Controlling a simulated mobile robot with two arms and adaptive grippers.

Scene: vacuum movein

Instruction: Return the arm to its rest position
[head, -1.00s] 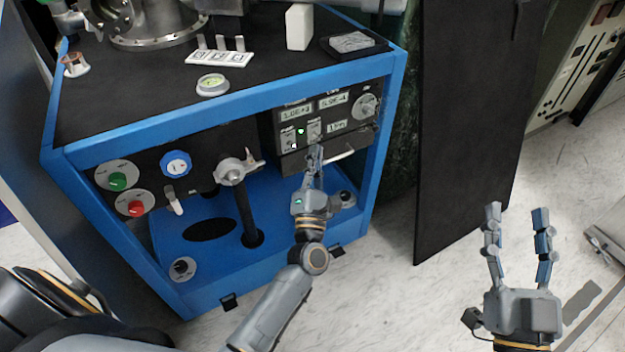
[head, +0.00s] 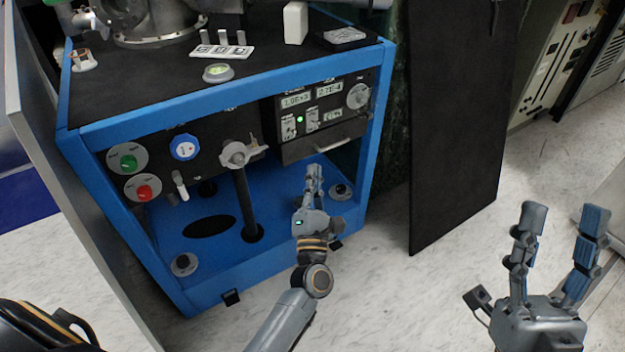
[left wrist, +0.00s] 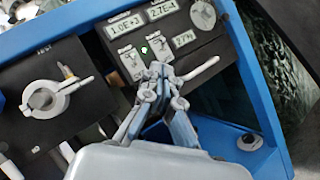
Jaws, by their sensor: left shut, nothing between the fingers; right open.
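My left gripper (head: 313,180) is shut and empty in the head view, in front of the blue-framed cabinet, below its instrument panel (head: 322,108). In the left wrist view its fingertips (left wrist: 160,75) meet, below the panel's displays and beside a light bar handle (left wrist: 202,69). I see no contact with the panel in the head view, where a gap shows below the handle (head: 329,150). My right gripper (head: 556,235) is open and empty at the right, over the pale floor.
The blue cabinet frame (head: 230,103) has a green knob (head: 128,162), a red knob (head: 144,192) and a clamped valve pipe (head: 237,154) left of my left gripper. A dark upright panel (head: 452,130) stands right of the cabinet. Floor (head: 400,300) between my grippers is clear.

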